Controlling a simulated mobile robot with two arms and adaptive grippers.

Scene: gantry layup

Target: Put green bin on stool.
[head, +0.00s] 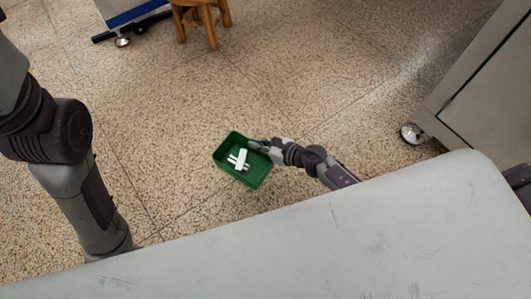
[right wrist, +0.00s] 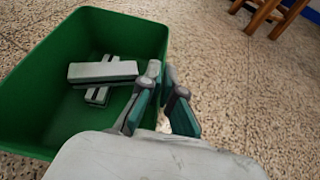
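The green bin (head: 219,153) is an open box with grey-white bar-shaped pieces inside, in the middle of the head view. It also fills the left of the right wrist view (right wrist: 40,85). My right gripper (head: 258,146) is at the bin's right-hand wall. In the right wrist view my right gripper (right wrist: 163,80) has one finger inside the bin and one outside, closed on the wall near its rim. The wooden stool (head: 200,14) is at the top of the head view, its seat cut off. My left arm shows at the left; its gripper is out of frame.
A blue and white unit on dark feet with casters (head: 128,14) stands left of the stool. A grey cabinet (head: 485,85) on a caster is at the right. A grey surface (head: 300,250) fills the bottom. Speckled floor between bin and stool is clear.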

